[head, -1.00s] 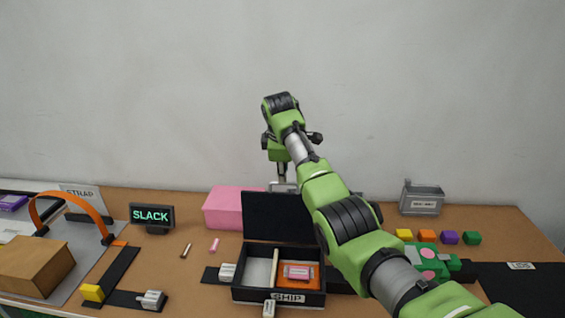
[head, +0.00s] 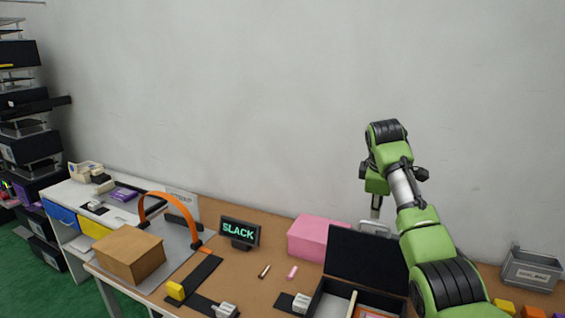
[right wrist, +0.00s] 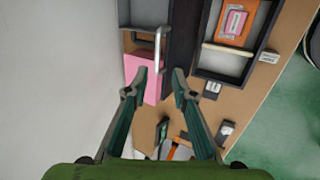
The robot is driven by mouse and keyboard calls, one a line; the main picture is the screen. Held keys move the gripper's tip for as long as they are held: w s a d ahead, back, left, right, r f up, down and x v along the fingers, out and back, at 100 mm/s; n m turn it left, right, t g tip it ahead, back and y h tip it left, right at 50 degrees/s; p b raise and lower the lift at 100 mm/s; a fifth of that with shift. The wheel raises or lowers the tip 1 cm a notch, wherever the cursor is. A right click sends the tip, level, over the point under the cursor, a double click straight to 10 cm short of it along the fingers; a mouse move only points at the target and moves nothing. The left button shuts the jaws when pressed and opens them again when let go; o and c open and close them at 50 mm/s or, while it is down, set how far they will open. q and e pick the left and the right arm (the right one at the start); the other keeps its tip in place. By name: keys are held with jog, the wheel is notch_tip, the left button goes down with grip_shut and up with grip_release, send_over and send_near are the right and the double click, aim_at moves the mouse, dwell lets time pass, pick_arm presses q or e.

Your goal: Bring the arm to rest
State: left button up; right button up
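My right arm (head: 408,190), green and grey, reaches up from the lower right in the head view and is held above the table. Its gripper (head: 376,206) hangs down near the wall, behind the black box, and is small and partly hidden there. In the right wrist view the two dark fingers of the right gripper (right wrist: 159,80) stand apart with nothing between them. A pink box (right wrist: 153,82) and a metal handle (right wrist: 157,48) lie beyond the fingers. My left gripper is not in view.
The table holds an open black box (head: 362,262), a pink box (head: 318,238), a SLACK sign (head: 240,233), an orange strap arch (head: 165,197) over a grey board beside a brown box (head: 128,254), and a grey bin (head: 532,268). A loaded rack (head: 28,130) stands far left.

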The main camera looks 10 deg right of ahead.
jog(key=s+a+f+m, duration=0.1)
jog(key=s+a+f, duration=0.15)
jog(key=f, duration=0.65)
jog(key=s+a+f+m, duration=0.15)
jog(key=s+f, duration=0.25)
jog(key=f, duration=0.5)
jog(key=s+a+f+m, duration=0.2)
jog(key=s+a+f, duration=0.2)
jog(key=s+f, duration=0.75)
jog(key=s+a+m+y, duration=0.1)
jog(key=s+a+m, duration=0.2)
jog(key=s, duration=1.1)
jog(key=s+a+m+y, duration=0.2)
jog(key=s+a, duration=0.1)
jog(key=s, duration=1.2)
notch_tip(320, 180, down, 32)
jog(key=s+r+g+b, duration=0.1)
jog(key=s+g+b, duration=0.1)
jog(key=s+b, duration=0.15)
jog(key=s+d+f+g+b, duration=0.1)
jog(key=s+d+f+b, duration=0.1)
jog(key=s+f, duration=1.3)
notch_tip(320, 180, down, 3)
jog(key=shift+s+d+r+b, duration=0.1)
jog(key=shift+s+d+b, duration=0.2)
jog(key=shift+d+b, duration=0.05)
